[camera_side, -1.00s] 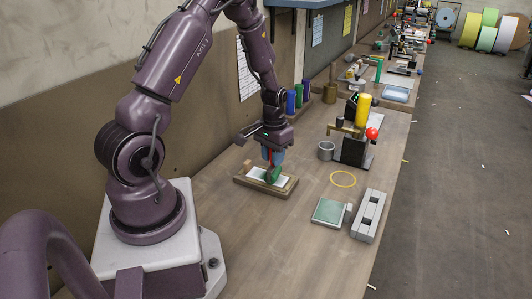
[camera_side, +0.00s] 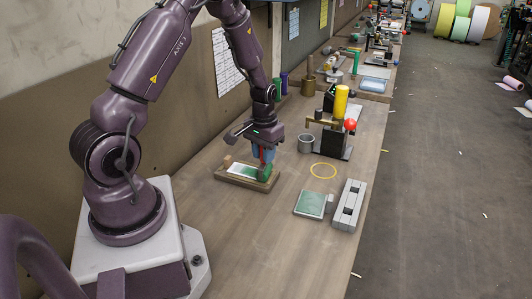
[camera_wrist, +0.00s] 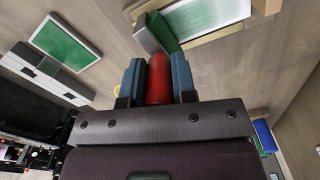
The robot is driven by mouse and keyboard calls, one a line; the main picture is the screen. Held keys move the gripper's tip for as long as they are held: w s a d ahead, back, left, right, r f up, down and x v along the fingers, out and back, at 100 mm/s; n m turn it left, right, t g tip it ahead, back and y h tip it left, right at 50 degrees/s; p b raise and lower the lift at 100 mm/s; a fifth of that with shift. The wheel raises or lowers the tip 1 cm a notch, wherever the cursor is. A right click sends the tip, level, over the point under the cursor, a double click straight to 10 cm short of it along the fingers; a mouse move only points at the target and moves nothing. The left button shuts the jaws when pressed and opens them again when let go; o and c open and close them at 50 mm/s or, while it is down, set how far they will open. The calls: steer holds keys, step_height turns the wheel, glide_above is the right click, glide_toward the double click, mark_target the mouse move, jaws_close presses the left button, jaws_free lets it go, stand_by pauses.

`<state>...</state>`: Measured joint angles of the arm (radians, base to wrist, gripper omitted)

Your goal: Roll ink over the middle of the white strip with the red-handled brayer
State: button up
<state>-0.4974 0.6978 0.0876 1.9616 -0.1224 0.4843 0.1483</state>
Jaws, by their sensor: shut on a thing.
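My gripper (camera_side: 263,153) has blue fingers shut on the red handle (camera_wrist: 160,80) of the brayer, which points down. The brayer's green roller (camera_side: 264,171) is low over the right end of the white strip (camera_side: 241,169). I cannot tell whether it touches the strip. The strip lies in a shallow wooden tray (camera_side: 228,177). Its left part looks white, and green shows toward the roller. In the wrist view the green roller (camera_wrist: 163,32) is beside the strip (camera_wrist: 208,14), which has a pale green tint.
A green ink slab (camera_side: 310,204) and a grey slotted block (camera_side: 348,205) stand at the front right. A yellow ring (camera_side: 323,171), a grey cup (camera_side: 305,143) and a press with a red ball (camera_side: 350,125) are further back. Bare table lies between the tray and slab.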

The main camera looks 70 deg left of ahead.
steer(key=shift+s+a, duration=3.2)
steer(key=shift+s, duration=0.15)
step_height(320, 180, up, 6)
step_height(320, 180, up, 3)
steer(key=shift+w, duration=0.1)
